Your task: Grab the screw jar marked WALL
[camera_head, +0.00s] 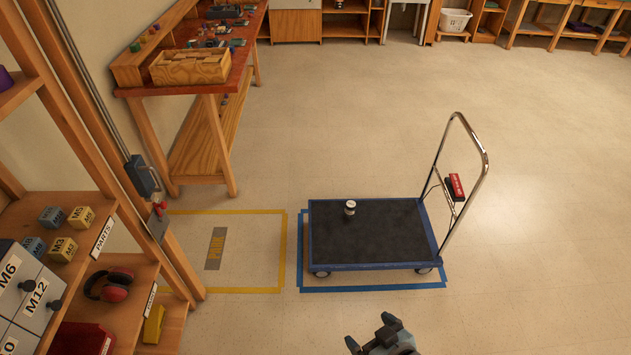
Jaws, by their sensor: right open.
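A small jar (350,208) with a pale lid stands upright on the dark deck of a blue platform cart (385,239). Its label is too small to read, so I cannot tell whether it says WALL. My right gripper (369,335) shows at the bottom edge, open and empty, well short of the cart and apart from the jar. My left gripper is not in view.
The cart has an upright chrome handle (485,165) at its right and stands inside blue floor tape. A yellow-taped floor square (250,290) lies to its left. Wooden shelves (170,325) stand at the left, a workbench (232,85) behind. The floor at right is clear.

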